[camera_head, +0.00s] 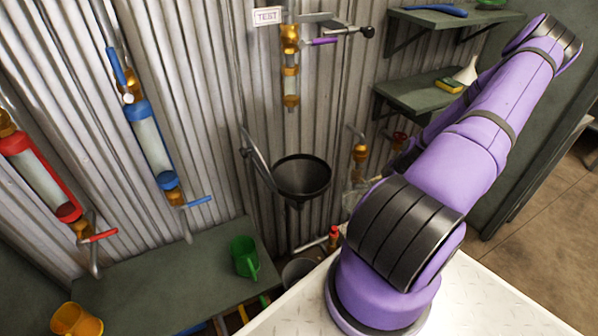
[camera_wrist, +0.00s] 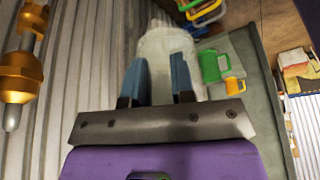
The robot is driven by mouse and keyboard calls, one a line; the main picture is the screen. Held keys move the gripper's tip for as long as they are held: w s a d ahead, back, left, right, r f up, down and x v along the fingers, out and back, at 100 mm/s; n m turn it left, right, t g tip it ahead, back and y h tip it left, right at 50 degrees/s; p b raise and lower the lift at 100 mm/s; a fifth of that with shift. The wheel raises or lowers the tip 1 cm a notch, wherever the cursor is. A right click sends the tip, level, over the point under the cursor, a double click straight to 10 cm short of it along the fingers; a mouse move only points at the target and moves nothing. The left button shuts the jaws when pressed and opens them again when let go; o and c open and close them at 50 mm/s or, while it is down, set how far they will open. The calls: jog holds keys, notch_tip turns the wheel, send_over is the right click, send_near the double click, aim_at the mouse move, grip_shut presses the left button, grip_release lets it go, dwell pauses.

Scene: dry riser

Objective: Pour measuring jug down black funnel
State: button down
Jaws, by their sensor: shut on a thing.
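The black funnel (camera_head: 302,176) is fixed to the corrugated wall in the head view, wide mouth up, with a grey pipe beside it. In the wrist view my gripper (camera_wrist: 160,75) has its two blue-grey fingers on a pale translucent vessel (camera_wrist: 165,45), which looks like the measuring jug. Its contents and tilt cannot be made out. In the head view my arm hides the gripper; a pale clear shape (camera_head: 354,197) just right of the funnel is probably the jug, apart from the funnel. The funnel cannot be made out in the wrist view.
A green jug (camera_head: 244,257) and an orange mug (camera_head: 76,320) stand on the low bench (camera_head: 165,270). Red and blue sight tubes, brass valves and a purple-handled test valve (camera_head: 322,41) stick out from the wall. Shelves (camera_head: 418,90) are at upper right. A grey bucket (camera_head: 298,271) stands below the funnel.

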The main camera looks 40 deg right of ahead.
jog(key=shift+w, duration=0.35)
jog(key=shift+r, duration=0.1)
